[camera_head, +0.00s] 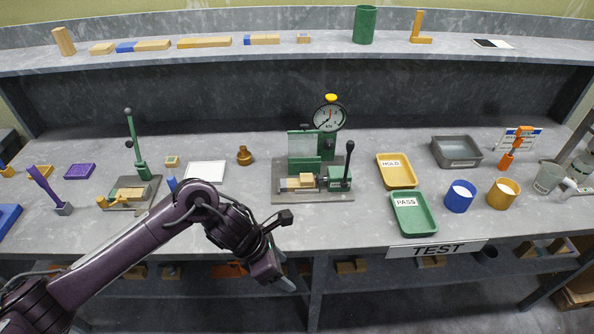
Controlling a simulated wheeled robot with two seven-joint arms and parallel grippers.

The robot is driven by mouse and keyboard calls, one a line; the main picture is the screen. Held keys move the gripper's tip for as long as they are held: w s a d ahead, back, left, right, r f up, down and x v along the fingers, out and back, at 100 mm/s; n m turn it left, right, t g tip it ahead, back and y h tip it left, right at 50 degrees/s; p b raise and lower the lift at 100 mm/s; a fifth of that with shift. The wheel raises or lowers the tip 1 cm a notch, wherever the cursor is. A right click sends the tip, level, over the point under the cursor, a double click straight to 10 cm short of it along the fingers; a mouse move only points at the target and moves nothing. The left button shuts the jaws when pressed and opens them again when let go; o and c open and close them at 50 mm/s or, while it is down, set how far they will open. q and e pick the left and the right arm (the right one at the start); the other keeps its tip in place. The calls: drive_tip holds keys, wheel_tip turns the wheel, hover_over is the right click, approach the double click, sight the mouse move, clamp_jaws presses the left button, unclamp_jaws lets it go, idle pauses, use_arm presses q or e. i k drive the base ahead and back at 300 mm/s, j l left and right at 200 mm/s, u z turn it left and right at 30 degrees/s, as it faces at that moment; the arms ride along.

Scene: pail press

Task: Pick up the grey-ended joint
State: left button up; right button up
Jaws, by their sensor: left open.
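I cannot make out a joint with a clearly grey end at this size. A wooden piece (298,183) lies in the bed of the green press (303,155) at the middle of the bench; a greyish part seems to show on it. Another wooden piece (131,193) lies in the lever fixture (140,160) on the left. Blue-ended wooden joints (145,45) and (262,40) lie on the upper shelf. My left gripper (276,277) is open and appears empty, in front of the bench's front edge, below and left of the press. My right gripper does not show.
A yellow HOLD tray (396,183), a green PASS tray (430,222) and a grey tray (480,152) are right of the press. Blue (460,197) and yellow (502,194) pails stand beside them.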

sight(287, 184)
drive_tip(key=i, duration=1.1)
